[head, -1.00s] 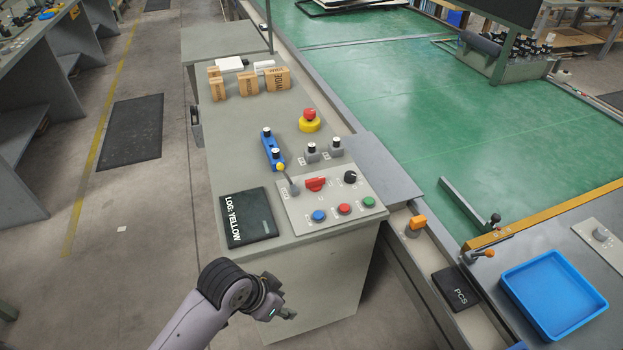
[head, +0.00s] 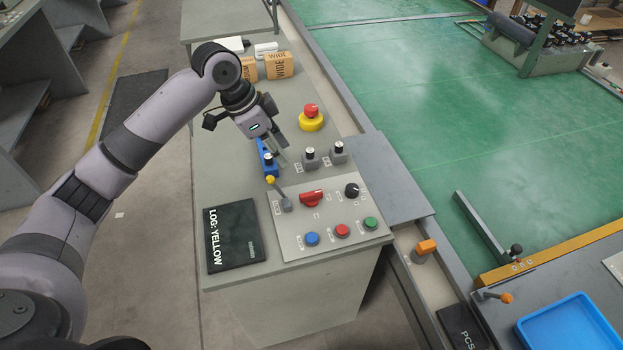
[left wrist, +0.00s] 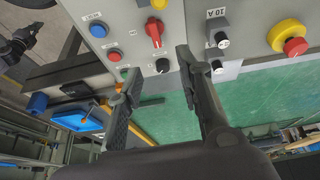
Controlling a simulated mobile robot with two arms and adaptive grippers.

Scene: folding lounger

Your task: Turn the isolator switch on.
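A red rotary switch (head: 312,198), which looks like the isolator, sits on the light grey control panel (head: 295,222). Its handle lies roughly sideways in the head view; the label is too small to read. The switch also shows in the left wrist view (left wrist: 153,32), beyond the fingertips. My left gripper (head: 279,154) is above the console, behind and left of the red switch, apart from it. In the left wrist view its two fingers (left wrist: 158,63) are spread with nothing between them.
A yellow-knobbed lever (head: 270,180), a black knob (head: 352,190) and blue, red and green buttons surround the switch. Behind are grey-based knobs, a partly hidden blue block (head: 268,163) and an emergency stop (head: 311,112). A black "LOG: YELLOW" pad (head: 233,236) lies left.

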